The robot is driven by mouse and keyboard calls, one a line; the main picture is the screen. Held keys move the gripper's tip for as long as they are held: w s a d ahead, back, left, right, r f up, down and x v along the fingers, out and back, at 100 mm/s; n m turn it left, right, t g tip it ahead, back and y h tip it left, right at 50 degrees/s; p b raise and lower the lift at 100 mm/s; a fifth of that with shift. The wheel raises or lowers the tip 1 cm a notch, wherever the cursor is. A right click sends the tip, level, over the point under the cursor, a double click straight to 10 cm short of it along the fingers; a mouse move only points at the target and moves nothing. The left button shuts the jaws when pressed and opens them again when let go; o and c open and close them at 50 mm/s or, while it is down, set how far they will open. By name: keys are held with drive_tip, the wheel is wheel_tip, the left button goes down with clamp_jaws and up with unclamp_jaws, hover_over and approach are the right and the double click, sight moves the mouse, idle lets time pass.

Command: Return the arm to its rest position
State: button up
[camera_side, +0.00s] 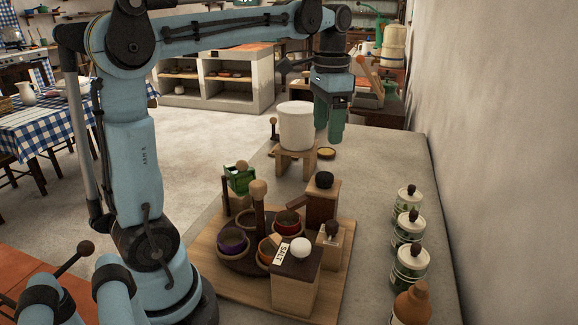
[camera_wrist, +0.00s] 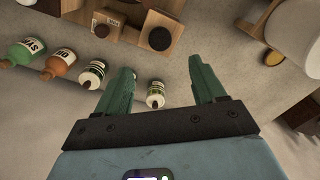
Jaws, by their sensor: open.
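My gripper (camera_side: 330,134) hangs fingers-down over the counter in the side view, beside and a little right of the white cylinder on a wooden stand. In the wrist view its two green fingers (camera_wrist: 160,64) are spread apart with nothing between them that they touch. A white-labelled bottle or jar (camera_wrist: 156,95) shows between the fingers, well beyond them. My arm reaches out high, with its forearm about level above the counter.
The white cylinder (camera_side: 296,124) stands on its wooden stand (camera_side: 296,157). Several jars (camera_side: 408,229) line the right side. A wooden board (camera_side: 222,262) carries boxes, bowls and a salt box (camera_side: 295,282). A wall (camera_side: 480,130) rises at the right. Bare counter (camera_side: 385,165) lies beyond the jars.

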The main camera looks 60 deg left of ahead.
drive_tip(key=shift+r, duration=0.65)
drive_tip(key=shift+f, duration=0.1)
drive_tip(key=s+d+f+n+t, duration=0.2)
drive_tip(key=s+d+f+t, duration=0.5)
drive_tip(key=d+f, duration=0.3)
drive_tip(key=shift+s+f, duration=0.5)
drive_tip(key=shift+f, duration=0.25)
idle(0.6)
